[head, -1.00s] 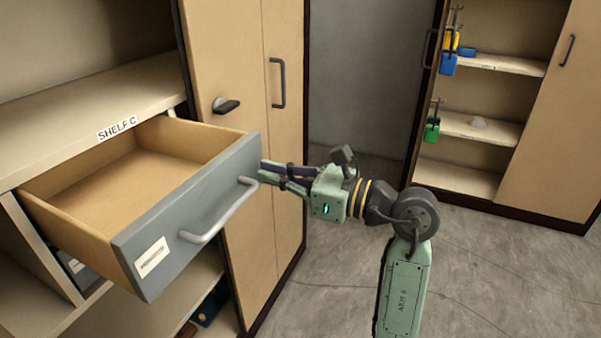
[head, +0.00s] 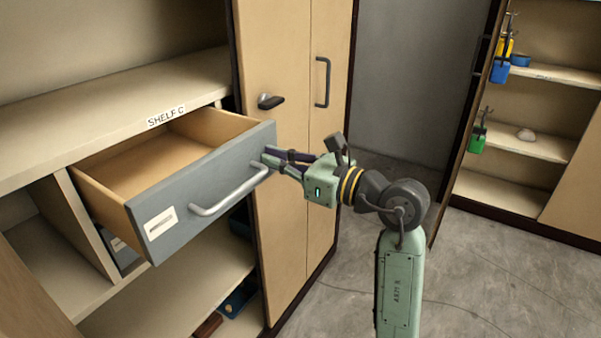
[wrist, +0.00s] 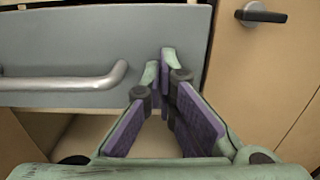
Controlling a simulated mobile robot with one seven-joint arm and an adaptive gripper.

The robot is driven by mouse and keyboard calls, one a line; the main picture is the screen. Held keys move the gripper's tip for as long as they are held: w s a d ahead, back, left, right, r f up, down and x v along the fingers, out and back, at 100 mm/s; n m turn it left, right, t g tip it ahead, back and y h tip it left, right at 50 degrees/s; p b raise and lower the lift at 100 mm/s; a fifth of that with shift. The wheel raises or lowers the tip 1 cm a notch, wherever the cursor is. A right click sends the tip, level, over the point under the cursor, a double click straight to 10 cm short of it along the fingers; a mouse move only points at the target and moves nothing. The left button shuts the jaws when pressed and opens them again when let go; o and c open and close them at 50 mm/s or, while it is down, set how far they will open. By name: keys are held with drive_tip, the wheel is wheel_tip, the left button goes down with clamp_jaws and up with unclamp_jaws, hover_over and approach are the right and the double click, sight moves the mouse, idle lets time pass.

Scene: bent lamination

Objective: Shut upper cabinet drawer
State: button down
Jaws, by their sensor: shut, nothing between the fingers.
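The upper drawer (head: 205,190) has a grey front, a light bar handle and wooden sides. It sticks out part way below the shelf marked "SHELF C" and looks empty inside. My gripper (head: 268,158) is shut and empty, with its fingertips at the right end of the drawer front, beside the handle (head: 230,190). In the wrist view the fingertips (wrist: 162,65) meet in front of the grey drawer front (wrist: 90,40), right of the handle (wrist: 70,85). Whether they touch the front is hard to tell.
A second grey drawer front (head: 125,252) shows low in the cabinet, mostly hidden. A tall wooden door (head: 280,60) with a dark lever stands right of the drawer. An open cabinet (head: 535,125) with hanging padlocks is at the far right. The grey floor between is clear.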

approach(208, 137)
drive_tip(key=a, duration=0.2)
drive_tip(key=a+r, duration=0.1)
drive_tip(key=a, duration=0.1)
drive_tip(key=a+r, duration=0.1)
drive_tip(key=a, duration=0.2)
drive_tip(key=shift+w+r, duration=0.2)
drive_tip(key=shift+w, duration=0.15)
drive_tip(key=shift+d, duration=0.1)
